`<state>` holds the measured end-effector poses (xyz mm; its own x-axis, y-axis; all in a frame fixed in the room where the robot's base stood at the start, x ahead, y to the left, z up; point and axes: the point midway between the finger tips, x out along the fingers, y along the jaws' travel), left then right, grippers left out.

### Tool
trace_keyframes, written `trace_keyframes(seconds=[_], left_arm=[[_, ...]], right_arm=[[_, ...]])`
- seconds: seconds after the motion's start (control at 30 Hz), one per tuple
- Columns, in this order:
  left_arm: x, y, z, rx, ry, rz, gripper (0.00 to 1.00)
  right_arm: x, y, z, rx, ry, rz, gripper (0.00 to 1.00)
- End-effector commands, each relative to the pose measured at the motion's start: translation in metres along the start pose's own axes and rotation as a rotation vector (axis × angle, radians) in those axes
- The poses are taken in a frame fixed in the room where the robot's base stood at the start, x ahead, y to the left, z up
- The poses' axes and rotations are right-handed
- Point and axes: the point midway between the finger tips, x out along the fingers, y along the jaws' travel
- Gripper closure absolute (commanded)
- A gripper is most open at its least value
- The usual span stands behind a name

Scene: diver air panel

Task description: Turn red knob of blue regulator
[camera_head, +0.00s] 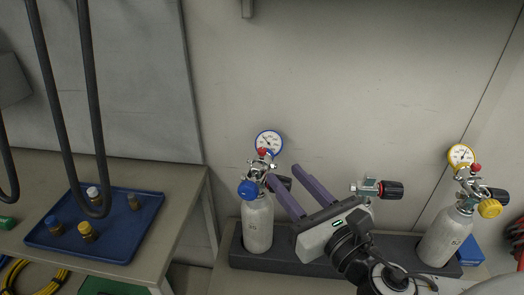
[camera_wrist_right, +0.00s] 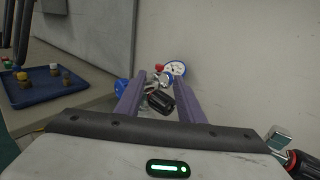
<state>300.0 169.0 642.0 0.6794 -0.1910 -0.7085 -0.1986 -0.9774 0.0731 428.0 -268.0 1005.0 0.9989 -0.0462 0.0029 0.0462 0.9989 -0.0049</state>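The blue regulator has a blue-rimmed gauge (camera_head: 269,142), a small red knob (camera_head: 262,152) and a round blue knob (camera_head: 247,190). It sits on a white cylinder (camera_head: 257,228). My right gripper (camera_head: 283,173) is open, its two purple fingers pointing at this regulator from the right and slightly below the red knob. In the right wrist view the red knob (camera_wrist_right: 159,67) and gauge (camera_wrist_right: 177,68) show just beyond the fingertips. A black knob (camera_wrist_right: 160,101) appears between the fingers; I cannot tell whether they touch it. My left gripper is not in view.
A middle valve with a black-and-red knob (camera_head: 391,190) stands right of my gripper. A yellow-gauge regulator (camera_head: 461,155) is on a cylinder at far right. A dark rack (camera_head: 285,262) holds the cylinders. A blue tray (camera_head: 135,240) with several fittings is at left; black hoses (camera_head: 95,110) hang above.

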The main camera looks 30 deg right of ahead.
Motion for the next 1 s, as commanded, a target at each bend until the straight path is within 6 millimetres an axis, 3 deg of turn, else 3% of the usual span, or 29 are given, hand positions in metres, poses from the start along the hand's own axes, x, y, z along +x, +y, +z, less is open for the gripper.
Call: trace_keyframes(seconds=[0.2,0.6,1.0], left_arm=[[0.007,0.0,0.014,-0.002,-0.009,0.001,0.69],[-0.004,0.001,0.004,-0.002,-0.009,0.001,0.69],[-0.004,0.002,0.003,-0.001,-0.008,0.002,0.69]], right_arm=[[0.024,0.0,-0.002,0.002,-0.004,-0.001,0.65],[0.088,-0.001,0.0,0.005,0.002,-0.002,0.65],[0.099,0.0,-0.002,0.004,0.004,0.0,0.65]])
